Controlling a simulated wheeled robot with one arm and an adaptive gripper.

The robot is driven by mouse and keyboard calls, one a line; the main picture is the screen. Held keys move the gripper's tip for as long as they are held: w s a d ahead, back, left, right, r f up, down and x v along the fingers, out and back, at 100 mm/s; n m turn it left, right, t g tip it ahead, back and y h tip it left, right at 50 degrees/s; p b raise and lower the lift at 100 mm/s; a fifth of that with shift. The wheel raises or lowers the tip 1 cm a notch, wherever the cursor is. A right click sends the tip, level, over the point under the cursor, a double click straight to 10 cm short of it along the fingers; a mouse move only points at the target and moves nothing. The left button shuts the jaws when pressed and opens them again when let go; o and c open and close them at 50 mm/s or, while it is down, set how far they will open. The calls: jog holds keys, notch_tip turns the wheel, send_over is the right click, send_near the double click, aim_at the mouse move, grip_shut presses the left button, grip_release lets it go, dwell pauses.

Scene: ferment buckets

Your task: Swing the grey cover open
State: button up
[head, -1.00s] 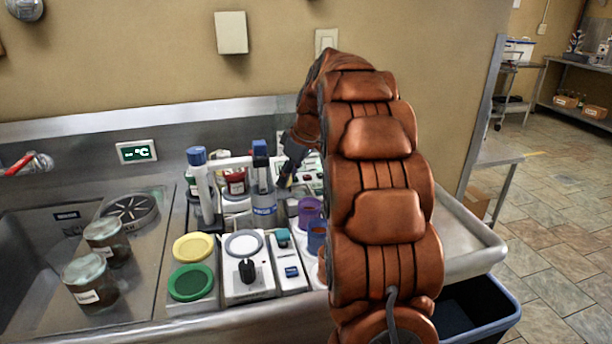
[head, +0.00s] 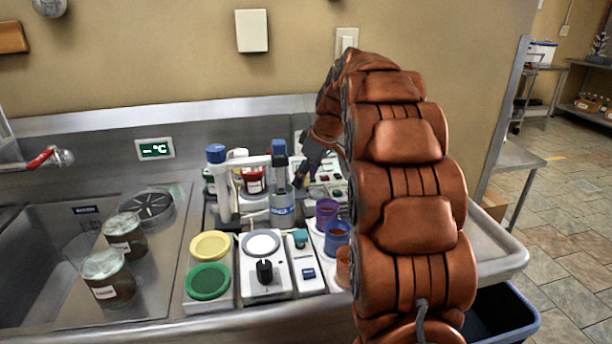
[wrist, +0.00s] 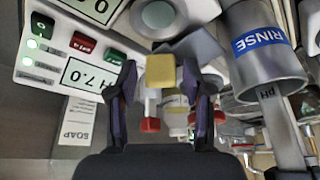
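My gripper (wrist: 160,68) is open in the wrist view, with its two dark fingers apart. A yellow block (wrist: 161,71) shows between the fingertips, with gaps on both sides; I cannot tell how near it is. A grey flat piece (wrist: 197,47) lies just right of and behind the block. It may be the grey cover, but I cannot tell its hinge or how far it is open. In the head view my gripper (head: 303,178) is low behind the right side of the grey rinse cup (head: 283,212). The cover is not clear there.
The rinse cup (wrist: 262,52) and a pH probe are close on the right in the wrist view. A white panel (wrist: 60,50) with displays is on the left. Purple (head: 326,212) and blue (head: 337,236) cups stand near my arm.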

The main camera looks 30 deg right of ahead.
dwell(0.3)
jog(key=v, duration=1.2)
dwell(0.7)
